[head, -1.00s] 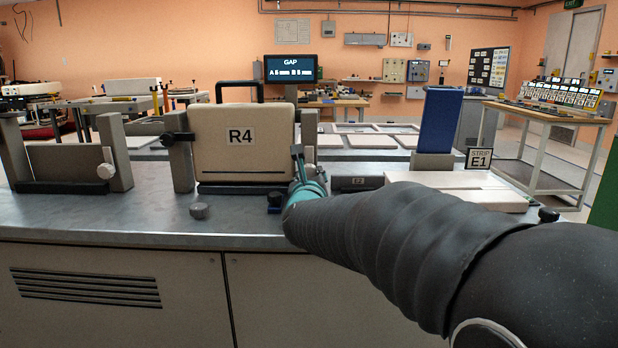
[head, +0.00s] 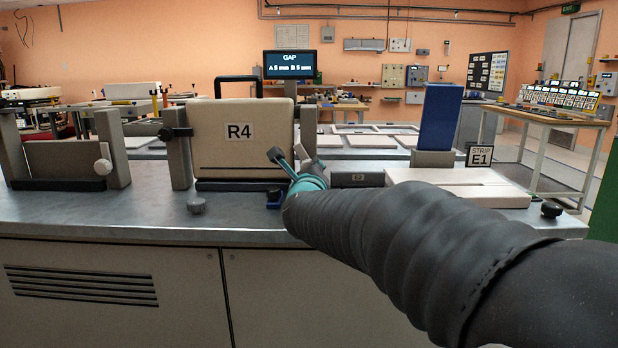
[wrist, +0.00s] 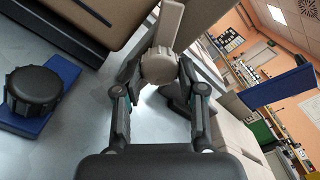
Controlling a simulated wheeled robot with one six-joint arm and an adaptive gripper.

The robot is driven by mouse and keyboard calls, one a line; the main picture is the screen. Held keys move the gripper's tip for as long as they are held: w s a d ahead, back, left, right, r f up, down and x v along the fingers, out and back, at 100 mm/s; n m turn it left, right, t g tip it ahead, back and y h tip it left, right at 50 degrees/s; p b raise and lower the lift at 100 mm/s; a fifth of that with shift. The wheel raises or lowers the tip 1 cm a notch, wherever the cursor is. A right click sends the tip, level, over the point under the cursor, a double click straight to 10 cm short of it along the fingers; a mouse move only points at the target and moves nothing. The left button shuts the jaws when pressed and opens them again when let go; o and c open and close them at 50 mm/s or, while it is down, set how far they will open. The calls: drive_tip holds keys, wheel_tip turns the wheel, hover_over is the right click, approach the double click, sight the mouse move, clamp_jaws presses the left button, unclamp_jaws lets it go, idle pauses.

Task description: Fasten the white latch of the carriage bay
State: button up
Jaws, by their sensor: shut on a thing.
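The carriage bay holds the cream R4 carriage (head: 240,140) upright between grey posts. A black latch (head: 175,133) sits on its left post. The white latch (head: 308,165) is at its right side, mostly hidden behind my gripper (head: 291,165) in the head view. In the wrist view, the latch's round knob (wrist: 158,66) lies between the fingertips of my gripper (wrist: 158,84), and its pale lever points up and slightly right. My gripper is shut on the knob.
A black knob (wrist: 34,90) on a blue base stands close left of my gripper in the wrist view. A blue upright block (head: 439,118) and pale flat plates (head: 460,186) are to the right.

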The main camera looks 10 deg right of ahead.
drive_tip(key=n, duration=0.6)
drive_tip(key=shift+r, duration=0.15)
drive_tip(key=n+p, duration=0.1)
drive_tip(key=n, duration=0.5)
drive_tip(key=shift+p, duration=0.35)
drive_tip(key=o, duration=1.1)
drive_tip(key=shift+o, duration=0.2)
drive_tip(key=v, duration=1.2)
drive_tip(key=shift+r, duration=0.1)
